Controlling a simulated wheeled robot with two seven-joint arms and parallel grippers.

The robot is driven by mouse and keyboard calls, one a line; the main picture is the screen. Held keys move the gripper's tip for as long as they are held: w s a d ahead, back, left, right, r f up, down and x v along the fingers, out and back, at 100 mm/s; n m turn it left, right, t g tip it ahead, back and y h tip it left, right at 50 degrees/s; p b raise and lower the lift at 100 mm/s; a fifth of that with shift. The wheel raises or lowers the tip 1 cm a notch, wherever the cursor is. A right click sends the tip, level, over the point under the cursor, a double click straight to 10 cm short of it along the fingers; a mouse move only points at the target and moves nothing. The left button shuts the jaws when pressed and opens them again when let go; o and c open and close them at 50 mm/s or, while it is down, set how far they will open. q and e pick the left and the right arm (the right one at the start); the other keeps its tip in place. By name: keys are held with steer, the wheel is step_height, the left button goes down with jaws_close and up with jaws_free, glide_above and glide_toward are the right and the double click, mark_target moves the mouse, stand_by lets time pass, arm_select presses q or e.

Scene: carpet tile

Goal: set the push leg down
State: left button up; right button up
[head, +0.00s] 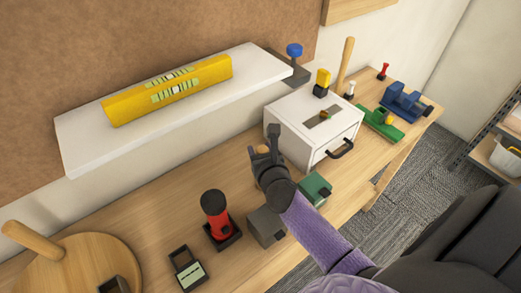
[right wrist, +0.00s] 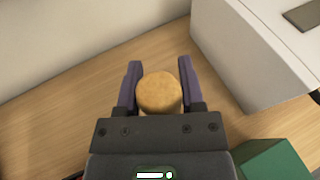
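The push leg appears as a round, light wooden end (right wrist: 160,92) between the fingers of my right gripper (right wrist: 160,68) in the right wrist view. The fingers lie close along both its sides and look shut on it. In the head view my right gripper (head: 264,138) is above the wooden bench, just left of the white drawer box, with a bit of the wooden leg (head: 263,149) showing. The leg's lower end is hidden, so I cannot tell whether it touches the bench. My left gripper is not in view.
The white drawer box (head: 290,143) stands close right of the gripper. A green box (head: 314,188), a grey block (head: 265,227) and a red-and-black item (head: 218,219) stand nearer. A white shelf (head: 85,150) holds a yellow level (head: 190,82).

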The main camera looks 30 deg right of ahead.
steer(key=o, duration=0.4)
steer(key=shift+r, duration=0.25)
steer(key=p+v, duration=0.2)
steer(key=v, duration=1)
steer(key=shift+f+p, duration=0.1)
steer(key=shift+p, duration=0.2)
